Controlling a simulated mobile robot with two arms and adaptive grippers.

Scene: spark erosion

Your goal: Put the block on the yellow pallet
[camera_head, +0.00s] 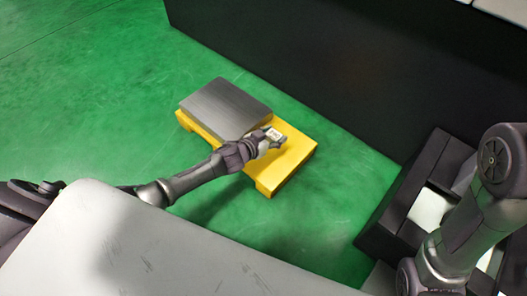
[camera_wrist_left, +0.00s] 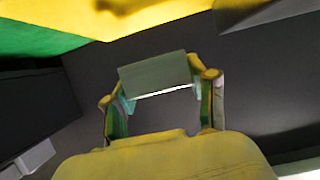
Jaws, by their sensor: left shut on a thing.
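The yellow pallet (camera_head: 297,153) lies on the green floor in the middle of the head view. A grey metal slab (camera_head: 226,108) covers its left part; its right part is bare. My left gripper (camera_head: 271,140) is over the bare right part, shut on a small pale block (camera_head: 275,133). In the left wrist view the block (camera_wrist_left: 156,72) sits between the two fingertips, greyish green with a bright lower edge. The yellow pallet (camera_wrist_left: 130,17) shows along the top there. The gap between block and pallet cannot be judged. My right gripper is out of view.
A large black machine base (camera_head: 330,75) stands behind the pallet. A black frame with pale panels (camera_head: 385,225) is at the right, near my right arm. Green floor (camera_head: 90,100) is clear to the left.

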